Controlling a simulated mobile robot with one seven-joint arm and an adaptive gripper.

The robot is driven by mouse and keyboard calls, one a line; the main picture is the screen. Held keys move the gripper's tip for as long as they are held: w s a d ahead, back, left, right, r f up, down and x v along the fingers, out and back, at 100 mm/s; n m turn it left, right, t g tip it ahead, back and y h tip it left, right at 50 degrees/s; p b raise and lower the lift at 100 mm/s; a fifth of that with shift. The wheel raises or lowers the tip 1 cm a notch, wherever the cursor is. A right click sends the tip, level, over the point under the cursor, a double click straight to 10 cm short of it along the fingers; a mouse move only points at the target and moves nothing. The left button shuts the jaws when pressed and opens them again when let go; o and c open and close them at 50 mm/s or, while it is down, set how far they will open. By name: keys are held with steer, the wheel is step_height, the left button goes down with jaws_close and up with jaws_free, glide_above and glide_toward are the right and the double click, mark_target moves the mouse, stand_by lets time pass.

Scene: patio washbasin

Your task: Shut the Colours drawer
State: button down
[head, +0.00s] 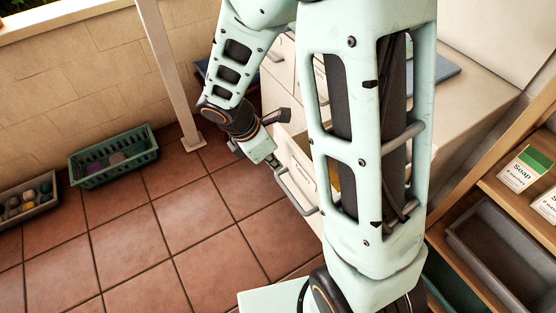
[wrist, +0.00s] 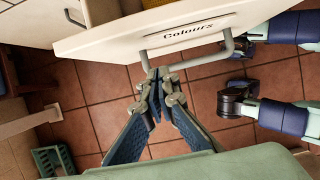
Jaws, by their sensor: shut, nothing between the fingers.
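The Colours drawer (head: 296,166) is pulled out from the pale cabinet, partly hidden behind my arm in the head view. In the wrist view its cream front (wrist: 110,42) carries the label "Colours" and a grey bar handle (wrist: 190,62). The drawer's open inside shows behind the front. My gripper (wrist: 158,74) is shut and empty, its fingertips at the left end of the handle. I cannot tell whether they touch it. In the head view my gripper (head: 275,163) is just in front of the drawer front.
A green basket (head: 115,158) and a grey crate with several balls (head: 28,200) stand on the tiled floor at left. A pale post (head: 168,75) rises behind my arm. A wooden shelf with soap boxes (head: 525,170) and a grey tray (head: 500,245) is at right.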

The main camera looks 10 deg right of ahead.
steer(key=b, duration=0.3)
glide_toward(286, 176)
step_height(286, 176, down, 3)
steer(key=s+d, duration=0.2)
steer(key=s, duration=0.1)
steer(key=shift+d+f, duration=0.1)
steer(key=shift+d, duration=0.05)
steer(key=shift+w+d, duration=0.1)
steer(key=w+d+p, duration=0.3)
steer(key=d, duration=0.7)
steer(key=w+d+p, duration=0.2)
steer(key=w+d, duration=0.1)
steer(key=d, duration=0.7)
steer(key=shift+w+d+p, duration=0.2)
steer(key=shift+w+p, duration=0.15)
steer(key=shift+p, duration=0.05)
